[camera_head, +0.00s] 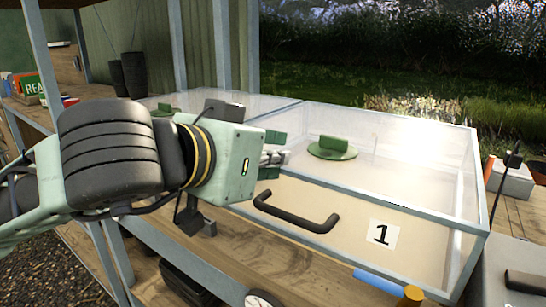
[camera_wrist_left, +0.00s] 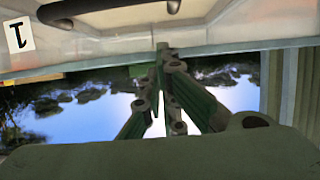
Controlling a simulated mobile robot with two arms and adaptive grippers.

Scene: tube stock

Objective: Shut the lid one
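The clear-topped case marked 1 (camera_head: 383,236) stands on the wooden bench, with a dark bar handle (camera_head: 297,213) on its cream front. Its clear lid (camera_head: 400,165) lies over the top; I cannot tell whether it is fully down. My left gripper (camera_head: 283,157) is at the case's left front edge, behind and above the handle. In the left wrist view its fingers (camera_wrist_left: 163,50) come together at the tips, with nothing seen between them. The label (camera_wrist_left: 18,36) and handle (camera_wrist_left: 110,8) appear there upside down. My right gripper is not in view.
A green disc with a block (camera_head: 332,148) shows through the clear top. A second clear case (camera_head: 170,100) stands farther left. A blue tube (camera_head: 381,281) and an amber-capped item (camera_head: 412,295) lie before the case. A white box (camera_head: 515,180) stands right.

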